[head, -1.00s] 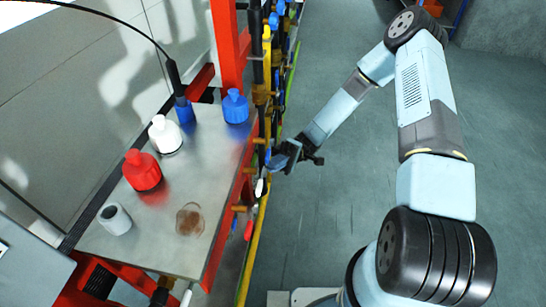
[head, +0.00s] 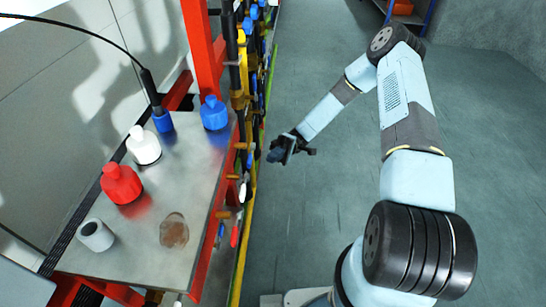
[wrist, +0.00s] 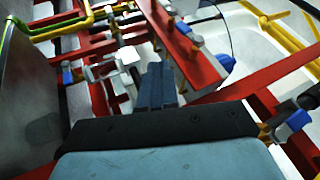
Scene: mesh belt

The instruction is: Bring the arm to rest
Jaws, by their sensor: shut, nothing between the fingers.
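My gripper (head: 277,153) is at the end of my arm, to the right of the metal table and the pipe rack, above the open floor. It touches nothing that I can see. In the wrist view its fingers (wrist: 157,84) are together, with nothing between them. Behind them in that view are red frame beams, yellow and green pipes and blue fittings.
A metal table (head: 140,245) holds a red bottle (head: 121,184), a white bottle (head: 143,146), a blue bottle (head: 214,114), a grey cup (head: 95,235) and a brown round patch (head: 174,231). A red post (head: 202,50) and yellow pipes (head: 249,215) stand beside it. The floor (head: 310,230) right of them is clear.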

